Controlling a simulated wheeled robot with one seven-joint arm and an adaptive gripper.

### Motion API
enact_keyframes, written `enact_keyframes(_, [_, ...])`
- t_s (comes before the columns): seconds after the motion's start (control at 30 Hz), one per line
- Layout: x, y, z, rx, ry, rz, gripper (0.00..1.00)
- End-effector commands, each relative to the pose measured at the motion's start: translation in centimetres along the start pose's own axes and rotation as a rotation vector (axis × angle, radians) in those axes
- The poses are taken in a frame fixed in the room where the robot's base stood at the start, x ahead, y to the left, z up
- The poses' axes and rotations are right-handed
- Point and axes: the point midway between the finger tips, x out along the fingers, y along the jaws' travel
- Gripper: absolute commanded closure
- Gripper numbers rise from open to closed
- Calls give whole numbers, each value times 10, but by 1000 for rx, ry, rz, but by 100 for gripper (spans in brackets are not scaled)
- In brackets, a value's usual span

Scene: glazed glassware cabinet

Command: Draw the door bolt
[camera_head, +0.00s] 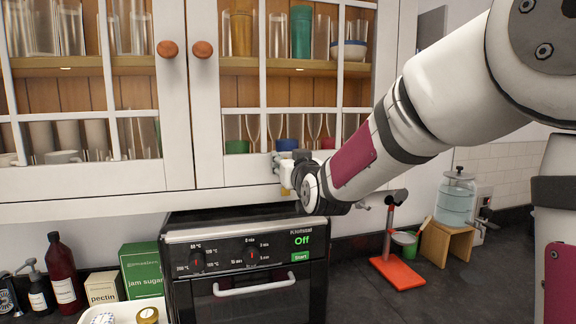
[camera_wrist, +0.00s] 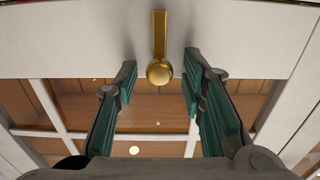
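The door bolt (camera_wrist: 159,48) shows in the wrist view as a brass bar with a round knob (camera_wrist: 159,71) at its end, on a white cabinet rail. My gripper (camera_wrist: 159,78) is open, with one green-padded finger on each side of the knob. Clear gaps show between the knob and both fingers. In the head view my gripper (camera_head: 284,168) is at the bottom rail of the right glazed door (camera_head: 240,175), and the bolt cannot be made out there. How far the fingertips are from the rail is unclear.
The left glazed door (camera_head: 100,182) and the right one look closed, with wooden knobs and glassware behind the panes. Below stand a small oven (camera_head: 245,262) and a green jam sugar box (camera_head: 142,270). A red-based stand (camera_head: 398,272) and a glass jar (camera_head: 456,200) are at right.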

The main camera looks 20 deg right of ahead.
Motion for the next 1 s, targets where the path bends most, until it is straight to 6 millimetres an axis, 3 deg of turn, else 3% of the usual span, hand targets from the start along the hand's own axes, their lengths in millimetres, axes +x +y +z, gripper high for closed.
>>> enact_keyframes(0.37, [-9,0,2,0,-5,0,63])
enact_keyframes(0.8, [-88,0,0,-3,-1,0,63])
enact_keyframes(1.0, [-112,0,1,-1,-2,-1,63])
